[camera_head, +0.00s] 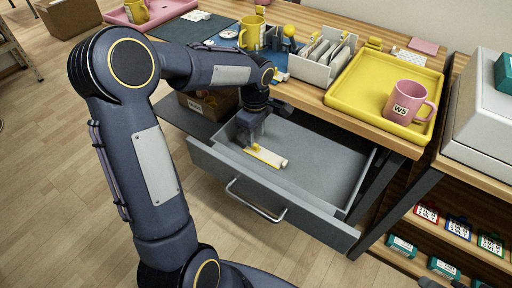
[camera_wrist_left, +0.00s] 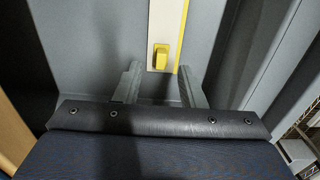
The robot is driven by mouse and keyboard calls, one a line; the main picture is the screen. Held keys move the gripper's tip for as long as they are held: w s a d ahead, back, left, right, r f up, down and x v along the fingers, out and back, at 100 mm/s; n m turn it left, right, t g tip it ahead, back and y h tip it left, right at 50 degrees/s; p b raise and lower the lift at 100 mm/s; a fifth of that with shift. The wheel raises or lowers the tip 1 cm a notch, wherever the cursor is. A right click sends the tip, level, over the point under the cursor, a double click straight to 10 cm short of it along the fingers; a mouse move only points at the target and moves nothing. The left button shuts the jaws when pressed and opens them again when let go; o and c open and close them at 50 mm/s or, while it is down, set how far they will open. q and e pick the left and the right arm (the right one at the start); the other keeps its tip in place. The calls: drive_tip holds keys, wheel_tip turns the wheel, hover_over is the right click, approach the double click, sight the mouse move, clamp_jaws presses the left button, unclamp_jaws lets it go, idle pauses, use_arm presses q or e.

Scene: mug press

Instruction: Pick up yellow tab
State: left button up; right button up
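The yellow tab (camera_wrist_left: 161,57) is a small block on a long white strip (camera_wrist_left: 163,20) with a yellow edge. The strip (camera_head: 266,157) lies on the floor of the open grey drawer (camera_head: 315,158). My left gripper (camera_head: 255,142) reaches down into the drawer at the strip's left end. In the left wrist view my left gripper (camera_wrist_left: 159,73) is open, with one finger on each side of the strip. The tab appears just beyond the fingertips, roughly centred between them, and not gripped. My right gripper is not in view.
Drawer walls and the front panel with its handle (camera_head: 256,203) surround the gripper. The table above holds a yellow tray (camera_head: 352,101) with a pink mug (camera_head: 408,102), a white divided organizer (camera_head: 318,72) and a yellow mug (camera_head: 252,33). The drawer's right part is empty.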

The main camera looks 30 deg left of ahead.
sight(255, 144)
use_arm(q)
wheel_tip(255, 144, down, 4)
drive_tip(key=shift+r+b, duration=0.25)
drive_tip(key=shift+b, duration=0.05)
clamp_jaws()
drive_tip(key=shift+r, duration=0.2)
